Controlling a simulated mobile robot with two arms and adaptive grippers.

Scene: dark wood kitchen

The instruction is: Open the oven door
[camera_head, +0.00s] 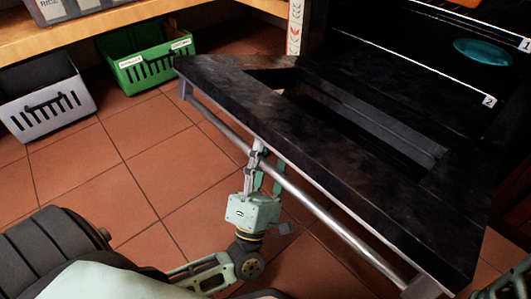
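The oven door (340,150) is swung down and lies open, dark with a long window opening and a metal handle bar (325,215) along its outer edge. My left gripper (267,168) is at the handle bar, left of its middle, with its fingers on either side of the bar. Part of the fingers is hidden by the bar and the door, so I cannot tell how tightly they close.
The oven's dark inside shows at the upper right, with labelled racks and a teal dish (483,51). A green basket (148,57) and a grey basket (45,100) stand on the tiled floor under a wooden shelf (100,30).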

